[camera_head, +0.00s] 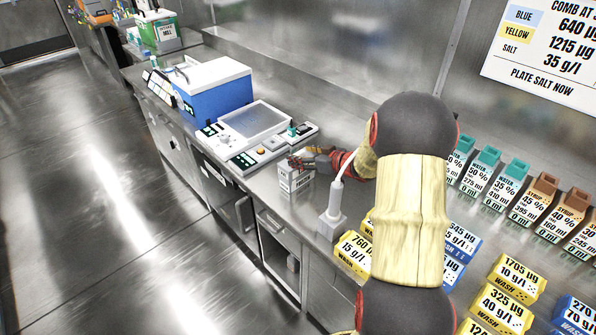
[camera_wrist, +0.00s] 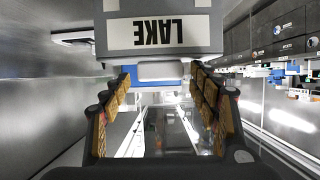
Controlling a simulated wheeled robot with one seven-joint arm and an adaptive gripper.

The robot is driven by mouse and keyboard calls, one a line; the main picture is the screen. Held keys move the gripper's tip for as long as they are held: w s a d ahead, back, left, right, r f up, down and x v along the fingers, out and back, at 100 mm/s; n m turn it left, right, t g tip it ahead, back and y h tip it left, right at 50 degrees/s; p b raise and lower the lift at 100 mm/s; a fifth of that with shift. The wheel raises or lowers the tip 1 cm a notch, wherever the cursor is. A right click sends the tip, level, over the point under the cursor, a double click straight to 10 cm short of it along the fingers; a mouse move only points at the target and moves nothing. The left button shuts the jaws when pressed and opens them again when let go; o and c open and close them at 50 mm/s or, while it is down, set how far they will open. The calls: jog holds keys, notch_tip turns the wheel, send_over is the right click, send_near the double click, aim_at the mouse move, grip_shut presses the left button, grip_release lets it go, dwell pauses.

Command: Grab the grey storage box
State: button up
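The grey storage box (camera_head: 296,180) stands upright near the front edge of the steel counter in the head view, with a small printed label. In the wrist view, a grey box face (camera_wrist: 215,30) with a white label reading LAKE upside down fills the top middle; I take it for the same box. My gripper (camera_head: 303,161) is at the top of the box in the head view. In the wrist view, the two padded fingers of my gripper (camera_wrist: 162,75) are apart, with the box face beyond and above their tips. Whether a finger touches the box I cannot tell.
A scale-like device (camera_head: 255,122) and a blue box with white lid (camera_head: 215,88) stand farther along the counter. A pale upright post on a base (camera_head: 333,213) is close to the right. Yellow blocks (camera_head: 354,252) and teal-topped containers (camera_head: 485,165) fill the right. The left floor is clear.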

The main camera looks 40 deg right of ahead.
grip_shut()
dwell(0.8)
